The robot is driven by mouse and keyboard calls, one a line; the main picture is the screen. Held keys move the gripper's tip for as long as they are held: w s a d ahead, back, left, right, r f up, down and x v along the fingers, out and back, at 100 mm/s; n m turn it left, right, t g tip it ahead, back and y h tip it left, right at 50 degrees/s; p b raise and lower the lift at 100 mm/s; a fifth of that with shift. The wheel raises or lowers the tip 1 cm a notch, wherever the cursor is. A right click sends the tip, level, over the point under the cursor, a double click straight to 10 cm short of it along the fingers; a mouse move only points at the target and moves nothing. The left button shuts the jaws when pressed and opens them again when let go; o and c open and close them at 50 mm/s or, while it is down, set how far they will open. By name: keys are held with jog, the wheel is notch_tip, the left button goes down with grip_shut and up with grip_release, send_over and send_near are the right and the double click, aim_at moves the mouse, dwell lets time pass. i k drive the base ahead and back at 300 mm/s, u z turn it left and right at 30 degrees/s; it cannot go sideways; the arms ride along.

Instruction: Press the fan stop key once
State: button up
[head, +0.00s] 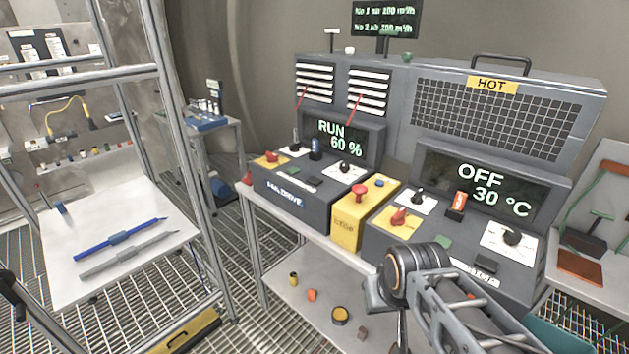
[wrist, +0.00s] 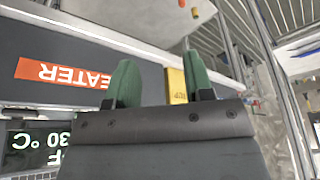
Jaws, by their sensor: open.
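The fan drive console (head: 284,196) stands on the bench in the middle of the head view. Its display (head: 340,140) reads RUN 60 %. Two small flat keys lie on its front panel, a greenish one (head: 283,182) and a dark one (head: 307,180). Their labels are too small to read. My gripper (wrist: 158,78) shows in the wrist view with two green fingers apart and nothing between them. It is over the heater console's front, beside its orange label (wrist: 60,75), away from the fan keys. In the head view my arm hides its fingers.
A yellow box (head: 345,228) with a red mushroom button (head: 360,193) stands between the fan console and the heater console (head: 530,275). The heater display (head: 480,185) reads OFF 30 °C. Switches and knobs rise from both panels. A metal frame (head: 165,110) stands at left.

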aim_at(313, 180)
jog(key=u, duration=1.55)
jog(key=i, duration=2.05)
jog(key=z, duration=2.75)
